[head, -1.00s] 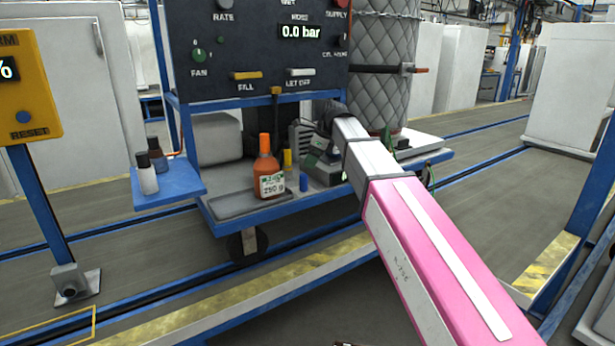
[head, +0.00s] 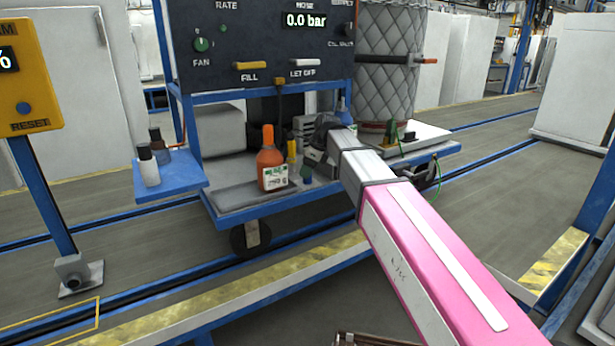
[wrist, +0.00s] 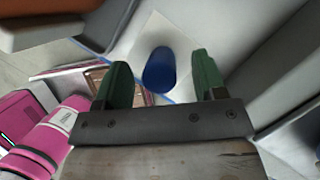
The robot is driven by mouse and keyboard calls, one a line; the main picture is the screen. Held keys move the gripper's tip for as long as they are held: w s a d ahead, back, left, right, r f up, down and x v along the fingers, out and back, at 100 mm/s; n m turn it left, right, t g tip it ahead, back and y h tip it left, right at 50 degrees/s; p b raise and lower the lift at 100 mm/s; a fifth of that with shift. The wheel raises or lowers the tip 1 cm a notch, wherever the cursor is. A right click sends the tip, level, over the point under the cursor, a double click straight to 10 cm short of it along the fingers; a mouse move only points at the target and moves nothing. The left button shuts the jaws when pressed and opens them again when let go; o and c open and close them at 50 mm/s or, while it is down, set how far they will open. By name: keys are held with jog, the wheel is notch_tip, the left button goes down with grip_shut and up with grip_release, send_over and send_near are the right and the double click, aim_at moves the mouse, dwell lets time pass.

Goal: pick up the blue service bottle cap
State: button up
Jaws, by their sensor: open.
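The blue cap (wrist: 159,70) shows in the wrist view as a small blue cylinder on a pale surface. My gripper (wrist: 161,63) is open, with its two green fingers apart, one to the left and one to the right of the cap in that view. A gap shows on both sides, so neither finger appears to touch it. In the head view, my gripper's end is over the cart shelf (head: 235,196), just right of the orange bottle (head: 271,170). There the cap is mostly hidden by a green finger.
A yellow-topped item (head: 292,152) stands between the orange bottle and my gripper. A blue side tray (head: 178,184) holds two small dark-capped bottles. The control panel (head: 260,45) rises above the shelf, and a quilted cylinder (head: 388,75) stands to the right.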

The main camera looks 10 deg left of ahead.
jog(key=shift+x, duration=1.05)
jog(key=c, duration=1)
